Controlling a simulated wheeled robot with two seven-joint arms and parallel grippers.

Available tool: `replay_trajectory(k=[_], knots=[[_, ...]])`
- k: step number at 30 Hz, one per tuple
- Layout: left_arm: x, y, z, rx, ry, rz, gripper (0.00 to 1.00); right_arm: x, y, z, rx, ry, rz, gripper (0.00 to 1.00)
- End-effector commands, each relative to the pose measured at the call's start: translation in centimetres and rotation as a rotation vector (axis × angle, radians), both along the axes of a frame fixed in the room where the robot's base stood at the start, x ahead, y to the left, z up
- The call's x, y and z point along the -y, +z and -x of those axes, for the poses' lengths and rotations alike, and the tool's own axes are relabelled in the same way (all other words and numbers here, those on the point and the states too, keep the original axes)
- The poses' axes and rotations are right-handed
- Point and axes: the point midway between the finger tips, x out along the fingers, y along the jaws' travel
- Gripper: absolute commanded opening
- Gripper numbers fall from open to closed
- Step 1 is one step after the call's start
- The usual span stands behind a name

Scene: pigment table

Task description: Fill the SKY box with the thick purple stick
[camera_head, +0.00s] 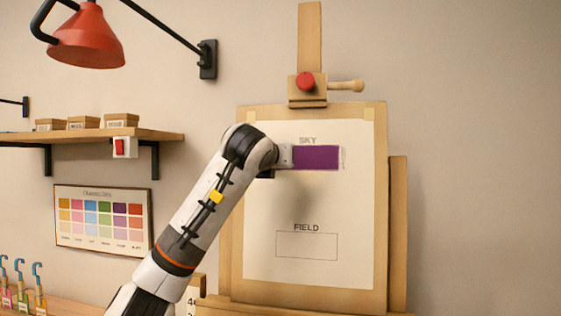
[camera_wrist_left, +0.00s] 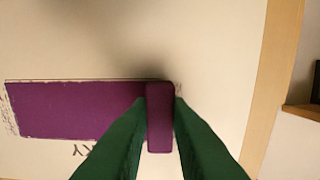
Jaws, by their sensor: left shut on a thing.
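The SKY box (camera_head: 317,158) on the paper is mostly solid purple, with a thin pale, scribbled strip at its right end. Its left end is hidden behind my left gripper (camera_head: 286,156). In the left wrist view, which sees the page upside down, my left gripper (camera_wrist_left: 160,105) has its green fingers shut on the thick purple stick (camera_wrist_left: 160,125). The stick is at one end of the purple fill (camera_wrist_left: 75,108), over its edge; I cannot tell whether its tip touches the paper. My right gripper is not in view.
The paper (camera_head: 345,215) is on a wooden easel (camera_head: 398,235), with an empty FIELD box (camera_head: 306,246) below. A colour chart (camera_head: 103,220) hangs on the wall, under a shelf (camera_head: 80,137). A red lamp (camera_head: 88,40) hangs upper left. Bottles with blue hooks stand lower left.

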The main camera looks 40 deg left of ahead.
Motion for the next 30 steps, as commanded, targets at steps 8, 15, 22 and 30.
replay_trajectory(k=[8,15,22,30], knots=[[0.2,0.0,0.3,0.001,-0.001,0.0,0.0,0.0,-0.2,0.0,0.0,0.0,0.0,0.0],[1.5,0.3,2.3,0.003,-0.003,0.0,0.0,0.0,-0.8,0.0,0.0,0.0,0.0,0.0],[2.7,0.5,4.2,0.003,-0.002,-0.001,0.0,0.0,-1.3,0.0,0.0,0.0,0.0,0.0],[3.7,0.8,5.9,0.001,-0.002,0.001,0.0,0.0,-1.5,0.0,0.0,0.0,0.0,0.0]])
